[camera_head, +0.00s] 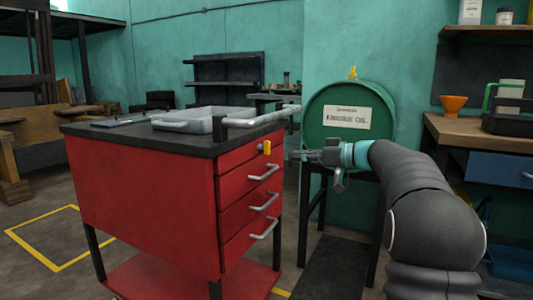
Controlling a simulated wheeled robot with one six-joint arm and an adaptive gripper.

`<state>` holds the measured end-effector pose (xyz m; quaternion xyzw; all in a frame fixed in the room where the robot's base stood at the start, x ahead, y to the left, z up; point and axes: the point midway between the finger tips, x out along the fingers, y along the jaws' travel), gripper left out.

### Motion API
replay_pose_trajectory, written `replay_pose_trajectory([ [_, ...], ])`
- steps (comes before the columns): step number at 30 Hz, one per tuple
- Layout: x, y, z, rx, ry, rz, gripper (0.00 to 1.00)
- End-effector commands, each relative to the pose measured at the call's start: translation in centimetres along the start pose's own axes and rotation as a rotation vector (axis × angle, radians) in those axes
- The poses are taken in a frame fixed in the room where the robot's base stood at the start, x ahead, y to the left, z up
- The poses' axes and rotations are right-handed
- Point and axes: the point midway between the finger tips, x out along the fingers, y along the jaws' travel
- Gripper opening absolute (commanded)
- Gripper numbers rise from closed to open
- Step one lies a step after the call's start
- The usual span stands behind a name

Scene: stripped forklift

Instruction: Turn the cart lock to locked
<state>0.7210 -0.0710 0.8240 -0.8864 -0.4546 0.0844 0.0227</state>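The red tool cart (145,205) with a black top stands left of centre. A small yellow cart lock (265,147) sits on the upper part of its drawer side, by the top drawer. Its knob looks upright, but it is too small to read its exact angle. My gripper (297,155) points left, toward the lock, in front of the green drum. A gap shows between its tips and the lock in the picture. Its fingers are small and seen from the side, so their opening is unclear. Nothing is visible in it.
A grey tray (190,120) lies on the cart top, beside a pale push handle (262,116). Drawer handles (264,173) stick out below the lock. A green oil drum (350,103) on a dark stand is behind my gripper. A workbench (480,135) stands at right.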

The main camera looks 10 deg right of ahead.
Motion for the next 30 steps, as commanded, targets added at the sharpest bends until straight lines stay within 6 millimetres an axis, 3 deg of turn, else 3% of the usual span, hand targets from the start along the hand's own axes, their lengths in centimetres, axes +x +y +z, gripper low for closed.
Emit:
replay_pose_trajectory([
  [1,-0.5,1.5,0.2,-0.029,0.038,0.002,0.40],
  [4,-1.1,3.1,-0.2,-0.082,0.094,0.003,0.40],
  [11,-0.7,4.1,-0.6,-0.120,0.133,0.004,0.40],
  [30,10.0,4.0,-2.0,-0.116,0.130,0.003,0.40],
])
